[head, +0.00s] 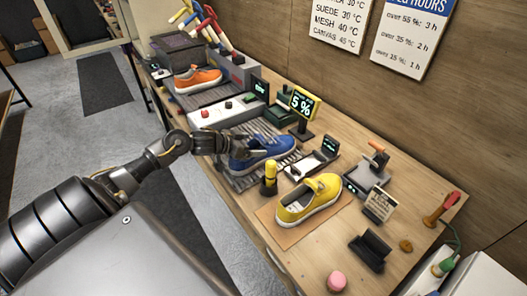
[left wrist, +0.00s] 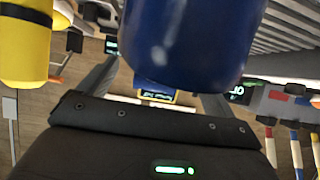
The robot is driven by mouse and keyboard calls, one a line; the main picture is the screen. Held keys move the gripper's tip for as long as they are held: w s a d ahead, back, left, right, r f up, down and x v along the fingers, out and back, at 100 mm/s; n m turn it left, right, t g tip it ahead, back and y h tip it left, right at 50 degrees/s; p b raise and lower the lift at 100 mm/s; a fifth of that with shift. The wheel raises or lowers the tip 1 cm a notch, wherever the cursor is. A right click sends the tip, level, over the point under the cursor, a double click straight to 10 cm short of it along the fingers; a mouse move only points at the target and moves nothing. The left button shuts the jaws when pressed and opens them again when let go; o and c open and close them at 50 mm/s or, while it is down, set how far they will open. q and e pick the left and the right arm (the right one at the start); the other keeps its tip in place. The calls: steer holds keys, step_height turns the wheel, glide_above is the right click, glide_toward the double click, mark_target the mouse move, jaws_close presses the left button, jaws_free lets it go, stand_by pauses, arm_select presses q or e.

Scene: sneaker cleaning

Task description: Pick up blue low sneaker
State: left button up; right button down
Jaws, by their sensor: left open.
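The blue low sneaker (head: 264,151) lies on a dark slatted rack (head: 250,181) on the bench, its white sole showing along the right side. My left gripper (head: 226,145) is open at the sneaker's left end, and its far finger is partly hidden against the shoe. In the left wrist view the blue sneaker (left wrist: 188,40) fills the top middle, with a dark finger on either side of it. I cannot tell whether the fingers touch it. My right gripper is not in view.
A yellow sneaker (head: 309,198) sits on a brown mat (head: 266,216) in front, with a yellow-black bottle (head: 269,180) beside it. An orange sneaker (head: 197,78) stands further back. A small "5%" display (head: 302,104) stands behind the blue sneaker. The bench's front right holds a pink round item (head: 337,281).

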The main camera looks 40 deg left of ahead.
mark_target(258, 144)
arm_select(q)
steer(key=x, duration=0.3)
steer(key=shift+w+d+f, duration=0.1)
steer(key=shift+w+f, duration=0.05)
steer(key=shift+w, duration=0.05)
steer(key=shift+s, duration=0.1)
steer(key=c, duration=1.7)
